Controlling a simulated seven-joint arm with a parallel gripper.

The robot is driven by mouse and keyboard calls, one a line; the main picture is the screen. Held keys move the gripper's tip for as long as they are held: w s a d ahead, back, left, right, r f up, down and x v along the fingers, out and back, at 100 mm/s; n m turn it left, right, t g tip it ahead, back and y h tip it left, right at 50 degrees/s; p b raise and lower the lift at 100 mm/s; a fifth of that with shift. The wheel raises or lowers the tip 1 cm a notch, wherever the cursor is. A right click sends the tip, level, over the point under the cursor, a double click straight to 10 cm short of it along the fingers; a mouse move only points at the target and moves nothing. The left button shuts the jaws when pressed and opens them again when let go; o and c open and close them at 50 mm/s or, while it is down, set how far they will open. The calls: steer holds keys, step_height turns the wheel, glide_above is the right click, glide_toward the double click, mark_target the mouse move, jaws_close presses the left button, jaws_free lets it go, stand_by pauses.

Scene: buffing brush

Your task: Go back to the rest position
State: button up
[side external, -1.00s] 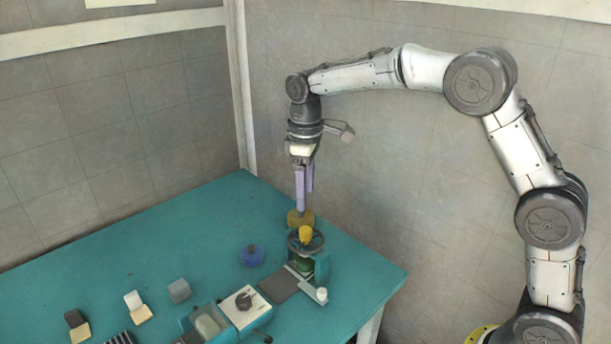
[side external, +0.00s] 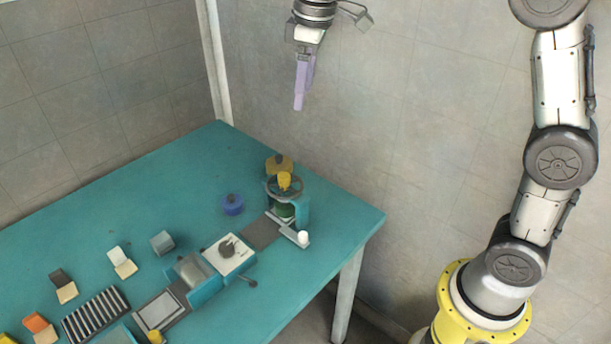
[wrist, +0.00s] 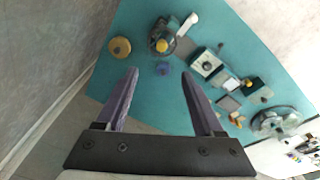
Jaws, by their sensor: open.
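My gripper (side external: 299,97) hangs in the air well above the back corner of the table, with its purple fingers pointing down. In the wrist view my gripper (wrist: 160,75) has its two fingers spread apart with nothing between them. A yellow-brown round piece (side external: 278,163) sits on the table behind the small machine with a handwheel (side external: 284,190). The yellow-brown piece also shows in the wrist view (wrist: 120,47), apart from my fingers. A blue round piece (side external: 232,205) sits left of the machine, and it shows in the wrist view (wrist: 163,69) too.
The teal table (side external: 150,180) carries a white-topped unit with a knob (side external: 229,254), a ribbed rack (side external: 95,313) and several small angled blocks (side external: 122,262) toward the front left. The table's back left is bare. Grey tiled walls (side external: 420,80) stand behind.

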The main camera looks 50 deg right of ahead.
steer(key=s+d+r+m+t, duration=0.15)
steer(key=s+r, duration=0.25)
steer(key=s, duration=0.7)
steer(key=s+d+f+m+t, duration=0.1)
steer(key=s+f+m, duration=0.1)
steer(key=s+f, duration=0.5)
steer(key=s+f+m+t, duration=0.15)
steer(key=s+f, duration=0.25)
steer(key=s, duration=0.5)
steer(key=w+r+n, duration=0.2)
steer(key=w+r, duration=0.4)
steer(key=r, duration=0.2)
steer(key=n+g, duration=0.3)
steer(key=g, duration=0.3)
glide_above(284, 175)
step_height(284, 175, down, 9)
step_height(284, 175, down, 14)
steer(key=shift+f, duration=0.1)
